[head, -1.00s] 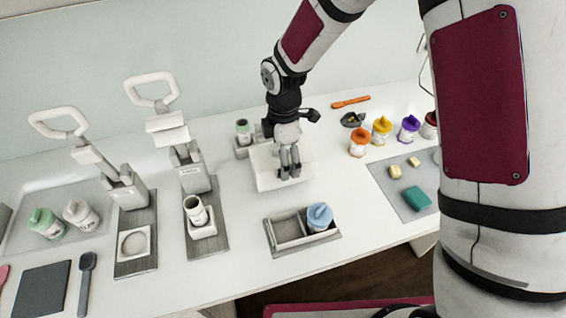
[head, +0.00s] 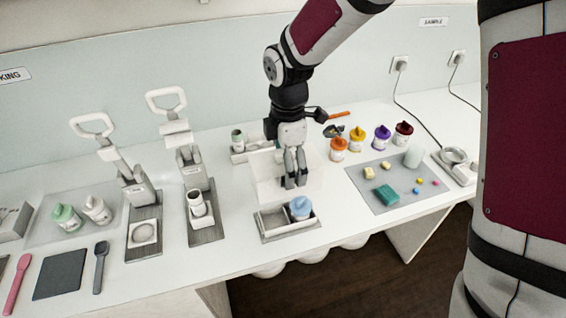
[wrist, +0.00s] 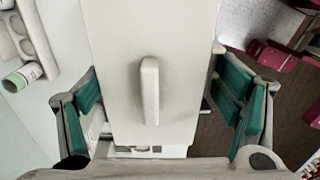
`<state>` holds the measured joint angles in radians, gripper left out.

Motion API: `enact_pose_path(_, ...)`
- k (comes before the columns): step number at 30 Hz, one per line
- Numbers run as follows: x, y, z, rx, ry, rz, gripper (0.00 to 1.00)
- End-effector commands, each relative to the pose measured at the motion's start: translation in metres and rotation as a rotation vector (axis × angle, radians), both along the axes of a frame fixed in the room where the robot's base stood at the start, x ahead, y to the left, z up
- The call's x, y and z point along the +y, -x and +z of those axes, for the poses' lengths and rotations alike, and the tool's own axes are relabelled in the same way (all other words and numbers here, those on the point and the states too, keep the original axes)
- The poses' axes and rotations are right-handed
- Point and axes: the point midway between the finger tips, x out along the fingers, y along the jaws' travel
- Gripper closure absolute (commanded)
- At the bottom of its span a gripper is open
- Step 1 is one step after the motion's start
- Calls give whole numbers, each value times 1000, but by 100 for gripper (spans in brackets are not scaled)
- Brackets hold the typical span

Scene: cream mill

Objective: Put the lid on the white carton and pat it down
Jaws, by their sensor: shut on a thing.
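A white rectangular panel with a raised bar handle, which looks like the lid (wrist: 112,60), fills the middle of the wrist view. The teal-padded fingers of my gripper (wrist: 163,112) stand at its two long sides, shut on it. In the head view my gripper (head: 295,180) points straight down at mid-table. A pale, boxy white shape, which looks like the white carton (head: 266,172), lies around and behind the fingertips. It nearly blends into the white table, and I cannot tell where lid and carton meet or whether they touch.
A grey two-part tray (head: 272,224) holding a blue-capped bottle (head: 300,208) stands just in front. Two lever presses (head: 128,175) are on the left. Coloured bottles (head: 357,138) and a grey mat (head: 375,200) with small blocks are on the right.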

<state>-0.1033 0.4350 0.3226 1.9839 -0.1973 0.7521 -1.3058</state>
Motion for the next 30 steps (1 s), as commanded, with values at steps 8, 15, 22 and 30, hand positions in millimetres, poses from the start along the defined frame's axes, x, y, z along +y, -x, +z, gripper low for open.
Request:
enact_pose_path(8, -2, 4, -9, 3, 1, 0, 44)
enact_pose_path(15, -2, 4, -29, 2, 1, 0, 44)
enact_pose_path(22, -2, 4, -43, 2, 2, 0, 44)
enact_pose_path(30, -2, 5, -47, 1, 1, 0, 44)
